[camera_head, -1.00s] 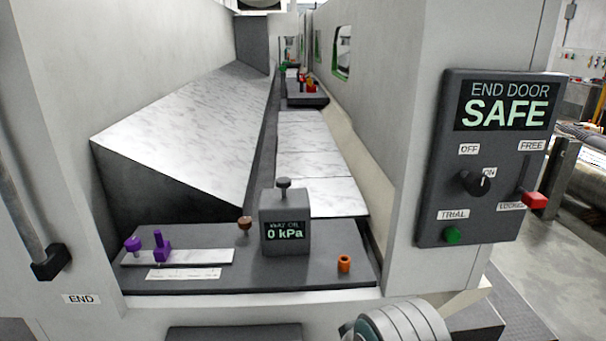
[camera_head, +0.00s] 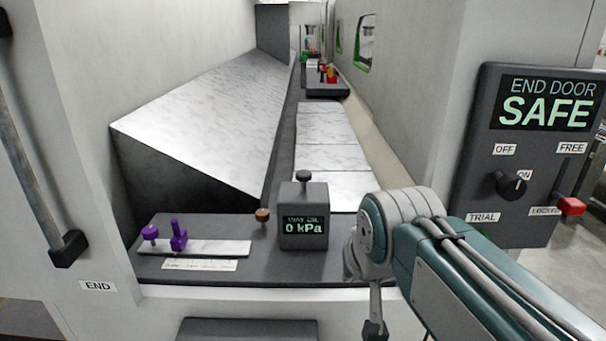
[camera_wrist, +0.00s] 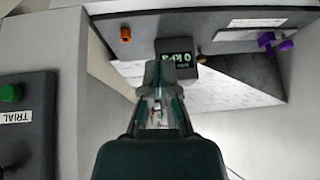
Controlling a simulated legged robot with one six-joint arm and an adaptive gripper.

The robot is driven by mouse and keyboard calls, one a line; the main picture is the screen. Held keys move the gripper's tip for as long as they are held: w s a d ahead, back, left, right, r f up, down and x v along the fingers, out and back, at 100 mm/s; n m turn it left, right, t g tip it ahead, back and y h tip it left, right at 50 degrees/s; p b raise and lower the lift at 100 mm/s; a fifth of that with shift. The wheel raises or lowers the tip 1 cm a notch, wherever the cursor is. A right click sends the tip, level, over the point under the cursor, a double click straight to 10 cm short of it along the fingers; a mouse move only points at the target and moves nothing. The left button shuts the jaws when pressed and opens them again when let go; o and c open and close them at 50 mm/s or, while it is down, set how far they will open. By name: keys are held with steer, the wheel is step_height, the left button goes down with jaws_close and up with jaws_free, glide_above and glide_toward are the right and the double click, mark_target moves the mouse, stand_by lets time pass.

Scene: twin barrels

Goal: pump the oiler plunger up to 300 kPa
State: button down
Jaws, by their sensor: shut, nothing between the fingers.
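The oiler (camera_head: 303,236) is a dark grey box with a green-lettered display reading 0 kPa, upright on the dark shelf. Its plunger (camera_head: 303,176) is a dark round knob on a short stem, standing up from the box top. The oiler also shows upside down in the wrist view (camera_wrist: 190,49), with its plunger hidden behind my fingers. My gripper (camera_wrist: 168,72) is shut and empty, in line with the oiler in the wrist view but with no visible contact. In the head view my arm is at the right of the oiler, apart from the plunger.
A brown knob (camera_head: 262,215) and purple pieces (camera_head: 179,236) on a pale plate stand left of the oiler. An orange ring (camera_wrist: 126,34) sits on its other side. The control panel (camera_head: 530,160) on the right wall reads SAFE. Side walls bound the opening.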

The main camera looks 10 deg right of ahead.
steer(key=w+r+m, duration=0.1)
steer(key=w+r, duration=0.2)
steer(key=w, duration=0.3)
steer(key=w+r+m+t, duration=0.1)
steer(key=w+r, duration=0.2)
steer(key=w, duration=0.3)
steer(key=w+r+m, duration=0.2)
steer(key=w+r, duration=0.1)
steer(key=w, duration=0.3)
steer(key=m+t, duration=0.2)
steer(key=m, duration=0.2)
glide_above(303, 174)
steer(key=shift+w+r+h, duration=0.2)
steer(key=shift+r+h, duration=0.2)
steer(key=shift+f, duration=4.4)
steer(key=shift+s+f, duration=0.1)
steer(key=shift+f, duration=0.2)
